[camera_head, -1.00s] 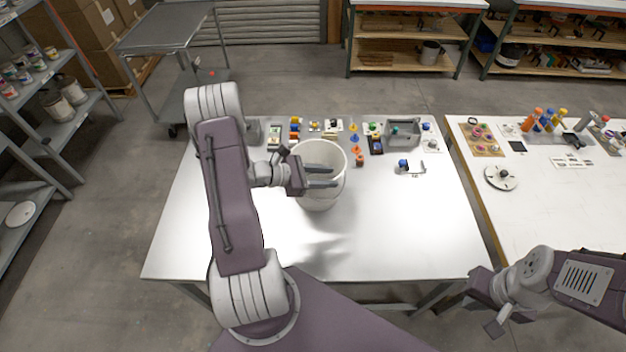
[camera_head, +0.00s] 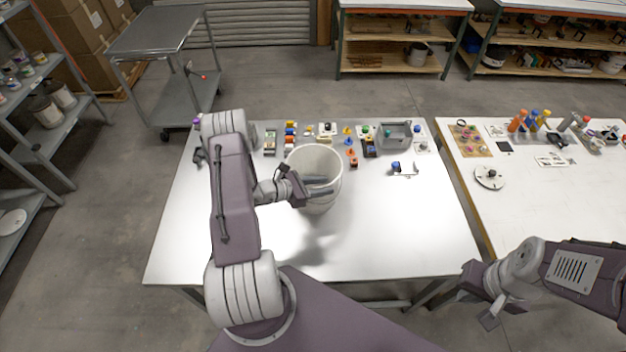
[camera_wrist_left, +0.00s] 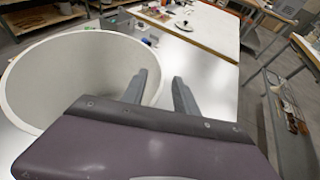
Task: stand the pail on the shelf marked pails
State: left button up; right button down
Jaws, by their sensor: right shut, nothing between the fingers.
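The white open pail (camera_head: 316,163) appears to stand on the white table, though its base is partly hidden. My left gripper (camera_head: 322,187) is at its near side, with its fingers across the pail's front in the head view. In the left wrist view the pail (camera_wrist_left: 62,78) fills the left; one finger overlaps its inside and the other shows beyond its rim. The left gripper (camera_wrist_left: 160,90) is open, with a clear gap between its fingers. My right gripper (camera_head: 489,312) is shut and empty at the lower right. No shelf marking is readable.
Grey shelving (camera_head: 70,112) at the left holds cans and pails. A grey cart (camera_head: 165,35) stands behind it. Small items and a grey bin (camera_head: 394,140) line the table's back. The table's front (camera_head: 330,260) is clear. A second table (camera_head: 560,205) stands right.

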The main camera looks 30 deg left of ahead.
pick_arm(q)
jog(key=shift+x, duration=0.95)
jog(key=shift+s, duration=0.15)
grip_shut()
dwell(0.5)
